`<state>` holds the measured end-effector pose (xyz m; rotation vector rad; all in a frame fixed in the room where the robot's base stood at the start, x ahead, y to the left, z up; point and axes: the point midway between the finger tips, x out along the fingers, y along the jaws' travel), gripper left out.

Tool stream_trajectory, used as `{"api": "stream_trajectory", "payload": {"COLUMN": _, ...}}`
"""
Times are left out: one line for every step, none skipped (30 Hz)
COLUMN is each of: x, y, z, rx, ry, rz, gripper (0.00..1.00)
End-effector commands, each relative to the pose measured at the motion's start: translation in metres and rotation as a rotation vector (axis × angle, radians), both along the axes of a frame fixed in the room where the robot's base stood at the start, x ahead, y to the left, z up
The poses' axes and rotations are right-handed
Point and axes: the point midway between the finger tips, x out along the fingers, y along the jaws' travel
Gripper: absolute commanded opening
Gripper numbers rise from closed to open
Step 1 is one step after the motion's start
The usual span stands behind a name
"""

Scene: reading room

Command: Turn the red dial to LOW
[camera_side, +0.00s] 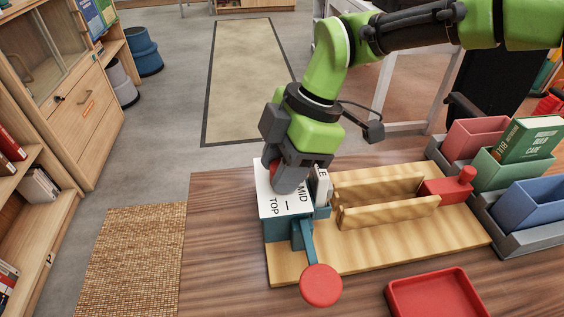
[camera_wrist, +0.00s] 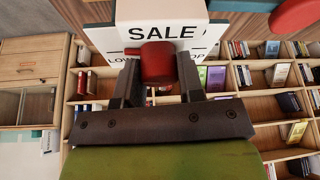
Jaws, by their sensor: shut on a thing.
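The red dial (camera_wrist: 158,64) sits between the two fingers of my gripper (camera_wrist: 160,82) in the wrist view. My gripper is shut on it. In the side view only a small red part of the dial (camera_side: 274,168) shows beside my gripper (camera_side: 287,182), which hides the rest. The dial is on a white label plate (camera_side: 270,205) on a teal box. Where the dial points cannot be told.
A SALE card (camera_wrist: 160,31) stands close by the dial. A teal lever with a red disc (camera_side: 321,284) sticks out in front. Wooden rails and a red slider (camera_side: 447,188) lie to the right. A red tray (camera_side: 438,295) and colored bins (camera_side: 473,138) stand further right.

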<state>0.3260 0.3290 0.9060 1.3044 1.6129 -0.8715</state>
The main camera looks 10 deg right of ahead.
Motion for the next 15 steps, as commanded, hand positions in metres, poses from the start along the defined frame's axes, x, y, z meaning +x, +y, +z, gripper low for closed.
{"api": "stream_trajectory", "payload": {"x": 0.0002, "y": 0.0003, "z": 0.0003, "rx": 0.002, "ry": 0.001, "rz": 0.03, "gripper": 0.12}}
{"api": "stream_trajectory", "payload": {"x": 0.0003, "y": 0.0003, "z": 0.0002, "rx": 0.001, "ry": 0.0, "rz": 0.048, "gripper": 0.12}}
{"api": "stream_trajectory", "payload": {"x": 0.0004, "y": 0.0002, "z": 0.0002, "rx": 0.001, "ry": 0.0, "rz": 0.071, "gripper": 0.12}}
{"api": "stream_trajectory", "payload": {"x": 0.0004, "y": 0.0002, "z": 0.0004, "rx": 0.001, "ry": -0.001, "rz": 0.087, "gripper": 0.12}}
{"api": "stream_trajectory", "payload": {"x": 0.0003, "y": 0.0002, "z": 0.0004, "rx": 0.001, "ry": 0.0, "rz": 0.1, "gripper": 0.12}}
{"api": "stream_trajectory", "payload": {"x": 0.0003, "y": 0.0002, "z": 0.0005, "rx": 0.001, "ry": 0.0, "rz": 0.119, "gripper": 0.12}}
{"api": "stream_trajectory", "payload": {"x": 0.0002, "y": 0.0001, "z": 0.0002, "rx": 0.0, "ry": 0.0, "rz": 0.13, "gripper": 0.12}}
{"api": "stream_trajectory", "payload": {"x": 0.0003, "y": 0.0, "z": 0.0002, "rx": 0.0, "ry": -0.001, "rz": 0.141, "gripper": 0.12}}
{"api": "stream_trajectory", "payload": {"x": 0.0002, "y": 0.0, "z": 0.0003, "rx": 0.0, "ry": -0.001, "rz": 0.153, "gripper": 0.12}}
{"api": "stream_trajectory", "payload": {"x": 0.0003, "y": 0.0, "z": 0.0003, "rx": 0.0, "ry": -0.001, "rz": 0.162, "gripper": 0.12}}
{"api": "stream_trajectory", "payload": {"x": 0.0002, "y": 0.0, "z": 0.0004, "rx": 0.0, "ry": -0.001, "rz": 0.17, "gripper": 0.12}}
{"api": "stream_trajectory", "payload": {"x": 0.0002, "y": 0.0, "z": 0.0005, "rx": 0.0, "ry": -0.001, "rz": 0.177, "gripper": 0.12}}
{"api": "stream_trajectory", "payload": {"x": 0.0002, "y": 0.0, "z": 0.0006, "rx": 0.0, "ry": -0.001, "rz": 0.183, "gripper": 0.12}}
{"api": "stream_trajectory", "payload": {"x": 0.0002, "y": -0.0001, "z": 0.0005, "rx": 0.0, "ry": -0.001, "rz": 0.187, "gripper": 0.12}}
{"api": "stream_trajectory", "payload": {"x": 0.0002, "y": -0.0001, "z": 0.0005, "rx": 0.001, "ry": -0.002, "rz": 0.192, "gripper": 0.12}}
